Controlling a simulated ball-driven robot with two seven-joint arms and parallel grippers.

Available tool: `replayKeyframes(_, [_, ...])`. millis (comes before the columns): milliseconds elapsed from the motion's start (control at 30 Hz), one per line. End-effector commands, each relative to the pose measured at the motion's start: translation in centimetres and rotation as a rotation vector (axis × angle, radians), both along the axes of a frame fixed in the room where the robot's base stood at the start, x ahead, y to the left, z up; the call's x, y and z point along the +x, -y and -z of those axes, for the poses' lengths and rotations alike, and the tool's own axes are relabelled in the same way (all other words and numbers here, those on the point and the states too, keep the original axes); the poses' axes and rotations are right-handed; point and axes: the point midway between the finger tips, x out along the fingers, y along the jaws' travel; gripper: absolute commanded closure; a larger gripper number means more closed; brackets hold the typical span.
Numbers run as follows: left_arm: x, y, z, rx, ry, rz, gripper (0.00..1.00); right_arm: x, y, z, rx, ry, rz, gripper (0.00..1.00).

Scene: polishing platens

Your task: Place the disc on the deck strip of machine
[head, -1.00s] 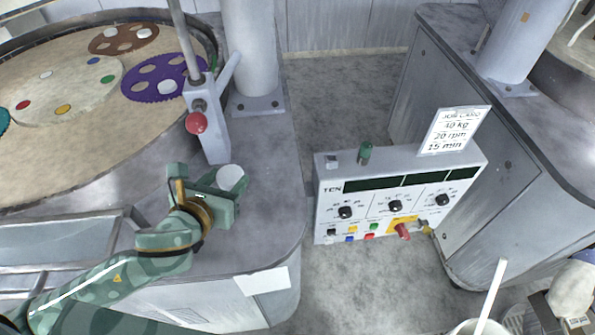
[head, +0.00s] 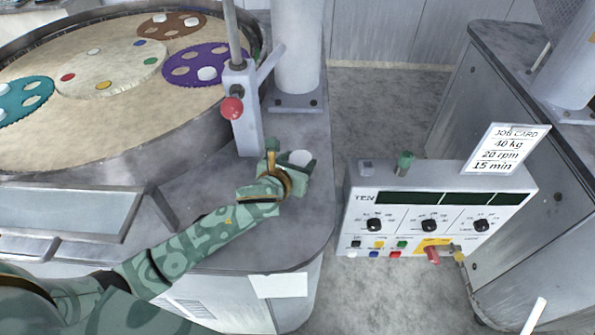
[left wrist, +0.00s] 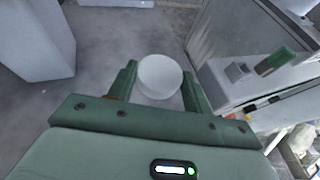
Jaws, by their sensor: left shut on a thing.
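My left gripper (head: 292,172) is shut on a white disc (head: 300,158). In the left wrist view the disc (left wrist: 160,76) sits between the two green fingers (left wrist: 158,90). In the head view the gripper and disc are over the grey deck (head: 262,228) of the polishing machine, right of the post with the red knob. I cannot tell whether the disc touches the deck. My right gripper is not in view.
A post with a red knob (head: 232,108) stands left of the gripper. The round platen (head: 70,135) with coloured carriers lies further left. A control box (head: 440,212) with a job card (head: 506,148) stands to the right.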

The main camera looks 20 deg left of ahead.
Motion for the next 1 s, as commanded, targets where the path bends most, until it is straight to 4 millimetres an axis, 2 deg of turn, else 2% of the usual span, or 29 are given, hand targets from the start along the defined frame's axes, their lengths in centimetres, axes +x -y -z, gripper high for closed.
replayKeyframes(33, [-0.2,0.1,1.5,-0.003,-0.007,-0.001,0.75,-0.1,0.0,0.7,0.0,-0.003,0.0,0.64])
replayKeyframes(133, [-0.2,0.0,2.8,-0.002,-0.006,0.0,0.75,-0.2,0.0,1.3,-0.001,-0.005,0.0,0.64])
replayKeyframes(467, [-0.2,0.0,2.8,0.001,-0.003,0.001,0.75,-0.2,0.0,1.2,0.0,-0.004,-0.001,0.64])
replayKeyframes(500, [-0.2,0.0,2.9,0.001,-0.004,0.001,0.48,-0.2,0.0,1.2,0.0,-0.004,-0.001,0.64])
replayKeyframes(567, [-0.2,0.0,2.9,0.001,-0.003,0.001,0.31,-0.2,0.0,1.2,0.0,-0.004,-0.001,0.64])
replayKeyframes(600, [-0.2,0.0,2.9,0.001,-0.003,0.001,0.29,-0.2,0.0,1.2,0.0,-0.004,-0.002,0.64])
replayKeyframes(900, [-0.2,0.0,2.6,-0.001,-0.003,0.001,0.29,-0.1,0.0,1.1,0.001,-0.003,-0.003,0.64])
replayKeyframes(1000, [-1.3,-0.1,2.1,0.002,-0.004,0.003,0.29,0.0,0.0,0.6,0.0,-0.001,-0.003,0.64])
